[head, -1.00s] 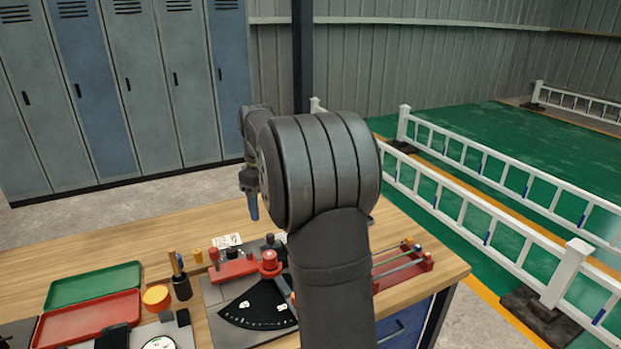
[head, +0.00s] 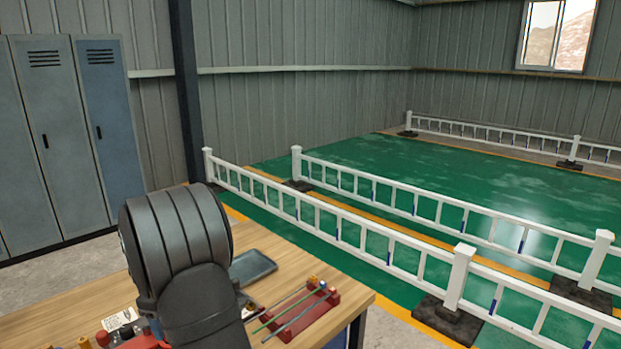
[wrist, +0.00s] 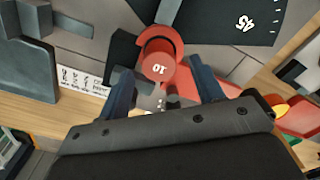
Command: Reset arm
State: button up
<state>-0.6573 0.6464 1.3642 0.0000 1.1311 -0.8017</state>
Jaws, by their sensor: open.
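In the wrist view my gripper (wrist: 160,95) is open, with its two dark blue fingers apart. Nothing is held between them. Below the fingers is a red round knob (wrist: 160,66) marked 10, on a bending tool with a black angle plate (wrist: 232,18) marked 45. I cannot tell the exact gap between the fingers and the knob. In the head view my arm (head: 185,250) stands over the workbench (head: 60,318), and the gripper is hidden there.
A red rack (head: 300,312) with thin rods lies on the bench's right part, near a dark tray (head: 252,268). Grey lockers (head: 62,130) stand behind on the left. White railings (head: 370,232) run beside the green floor (head: 450,195) on the right.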

notch_tip(320, 180, down, 3)
jog(key=shift+r, duration=0.3)
notch_tip(320, 180, up, 17)
notch_tip(320, 180, down, 17)
jog(key=shift+r, duration=2.9)
dwell(0.3)
